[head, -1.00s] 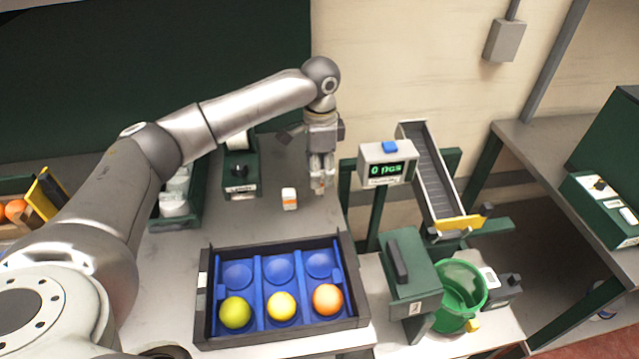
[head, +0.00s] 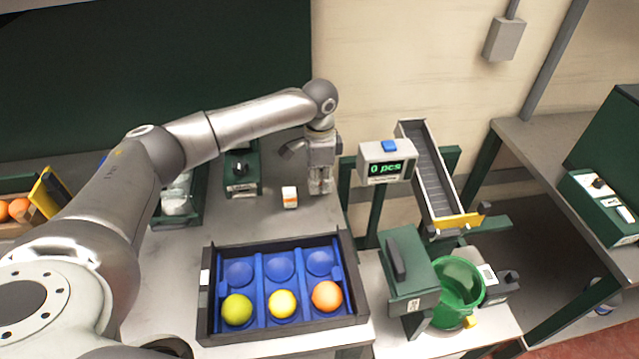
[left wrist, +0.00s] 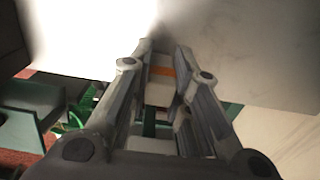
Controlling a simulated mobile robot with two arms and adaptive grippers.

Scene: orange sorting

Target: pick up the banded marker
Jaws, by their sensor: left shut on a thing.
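The banded marker (left wrist: 159,72), a pale piece with an orange band, shows between the fingers of my left gripper (left wrist: 165,50) in the left wrist view. The fingers are shut on it. In the head view, my left gripper (head: 320,189) points down over the back right part of the worktable, near its right edge. There the fingers hide the marker, and I cannot tell whether it touches the tabletop. A similar small white block with an orange band (head: 290,197) stands on the table just left of the gripper. My right gripper is not in view.
A black-walled tray with blue cups (head: 280,248) holds a green, a yellow and an orange fruit in front. A counter display (head: 386,162) and a chute (head: 428,175) stand to the right. A green bucket (head: 458,292) is at the lower right.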

